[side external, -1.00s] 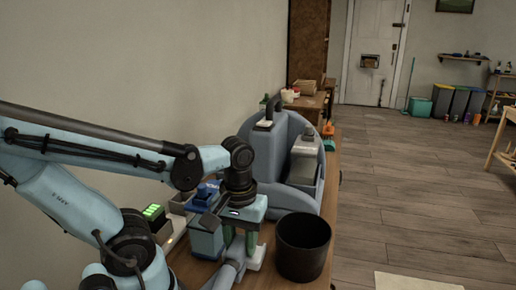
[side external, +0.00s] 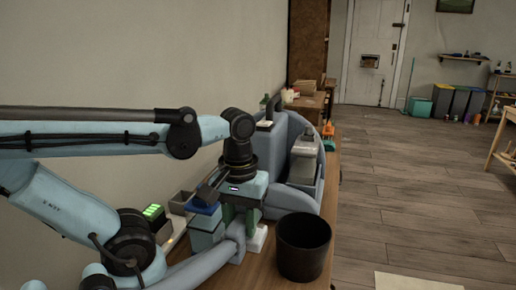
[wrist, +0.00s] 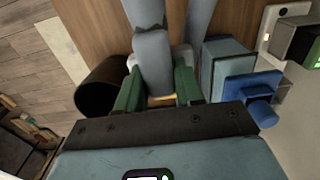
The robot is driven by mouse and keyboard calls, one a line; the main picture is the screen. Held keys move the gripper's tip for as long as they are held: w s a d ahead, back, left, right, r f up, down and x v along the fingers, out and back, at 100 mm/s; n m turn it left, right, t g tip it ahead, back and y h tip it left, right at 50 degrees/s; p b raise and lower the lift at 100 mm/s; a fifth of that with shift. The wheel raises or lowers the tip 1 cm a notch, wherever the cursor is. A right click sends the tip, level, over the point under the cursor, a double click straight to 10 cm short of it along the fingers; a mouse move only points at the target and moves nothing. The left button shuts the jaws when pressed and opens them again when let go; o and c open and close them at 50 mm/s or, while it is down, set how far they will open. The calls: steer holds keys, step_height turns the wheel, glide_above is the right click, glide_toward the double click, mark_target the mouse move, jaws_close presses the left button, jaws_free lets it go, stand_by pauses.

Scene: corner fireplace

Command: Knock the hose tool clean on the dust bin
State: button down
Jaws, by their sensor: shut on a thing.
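My gripper (side external: 241,218) points down over the table, left of the black bin. In the wrist view its green fingers (wrist: 159,94) are shut on the grey-blue hose tool (wrist: 152,60). The hose tool (side external: 236,240) also shows in the side view, with its tube running to the lower left. The dust bin, a black open-topped round bin (side external: 303,250), stands upright at the table's right edge. It also shows in the wrist view (wrist: 98,92), left of the fingers. The hose tool and bin look apart. The tool's far end is partly hidden.
A large blue-grey machine (side external: 278,150) stands behind the gripper and bin. A light blue box with a blue top (wrist: 230,65) is close beside the fingers. A green-lit device (side external: 154,212) is at the left. Floor is open right of the table.

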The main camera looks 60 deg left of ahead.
steer(key=w+d+r, duration=0.4)
steer(key=w+r, duration=0.3)
steer(key=r, duration=0.2)
step_height(320, 180, down, 6)
steer(key=shift+w+a, duration=0.15)
steer(key=shift+w, duration=0.15)
steer(key=shift+f, duration=0.1)
stand_by(0.5)
stand_by(0.8)
stand_by(1.0)
